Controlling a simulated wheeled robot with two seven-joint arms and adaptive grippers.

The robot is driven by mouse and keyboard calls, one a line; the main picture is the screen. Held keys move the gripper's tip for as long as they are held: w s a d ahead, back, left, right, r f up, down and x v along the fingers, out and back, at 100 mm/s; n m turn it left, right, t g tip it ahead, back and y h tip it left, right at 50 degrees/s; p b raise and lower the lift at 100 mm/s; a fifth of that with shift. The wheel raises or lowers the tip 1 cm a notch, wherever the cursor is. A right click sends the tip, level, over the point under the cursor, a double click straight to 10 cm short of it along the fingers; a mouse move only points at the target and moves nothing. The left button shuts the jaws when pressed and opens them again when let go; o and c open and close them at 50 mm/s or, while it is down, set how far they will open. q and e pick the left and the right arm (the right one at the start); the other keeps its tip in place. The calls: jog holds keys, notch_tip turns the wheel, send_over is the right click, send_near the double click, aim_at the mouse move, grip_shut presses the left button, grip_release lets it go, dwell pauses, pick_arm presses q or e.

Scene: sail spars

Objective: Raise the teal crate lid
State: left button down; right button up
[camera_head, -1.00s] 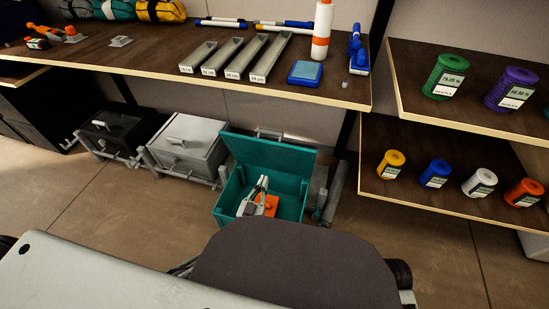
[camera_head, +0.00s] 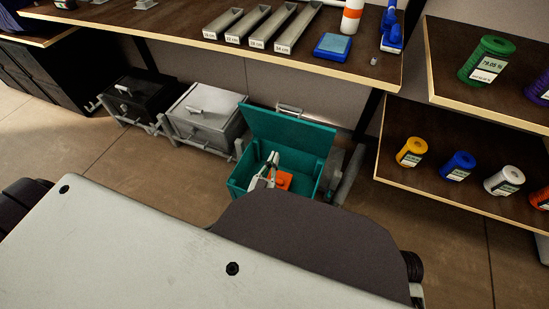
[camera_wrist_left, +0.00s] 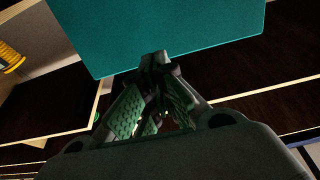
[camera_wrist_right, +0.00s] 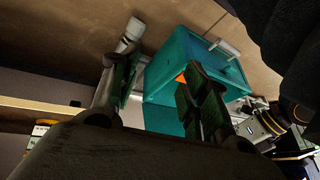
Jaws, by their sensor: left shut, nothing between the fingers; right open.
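The teal crate (camera_head: 246,176) stands on the floor, its lid (camera_head: 290,128) raised and tilted back above the opening. An orange thing (camera_head: 284,181) shows inside it. My left gripper (camera_head: 268,168) is shut and empty, over the crate opening in front of the lid. In the left wrist view its closed fingers (camera_wrist_left: 157,65) overlap the edge of a teal panel (camera_wrist_left: 165,35), likely the lid; I cannot tell whether they touch. My right gripper (camera_wrist_right: 158,82) is open and empty, with the crate (camera_wrist_right: 185,50) beyond its fingers. I cannot make out the right gripper in the head view.
A grey crate (camera_head: 208,112) and a black crate (camera_head: 140,92) stand left of the teal one. A wooden shelf (camera_head: 180,25) with grey trays hangs above. Shelves with coloured spools (camera_head: 458,164) are at the right. Bare floor (camera_head: 130,160) lies in front.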

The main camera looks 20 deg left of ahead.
pick_arm(q)
jog(key=b, duration=0.3)
send_near(289, 123)
jog(key=x, duration=0.4)
jog(key=shift+b+x, duration=0.35)
jog(key=shift+x, duration=1.2)
pick_arm(e)
notch_tip(289, 123, down, 8)
jog(key=a+t+y, duration=0.1)
jog(key=shift+w+a+m+t, duration=0.15)
jog(key=shift+a+m+t, duration=0.15)
jog(key=shift+m, duration=0.1)
pick_arm(q)
jog(key=shift+w, duration=0.1)
pick_arm(e)
jog(key=shift+r, duration=0.2)
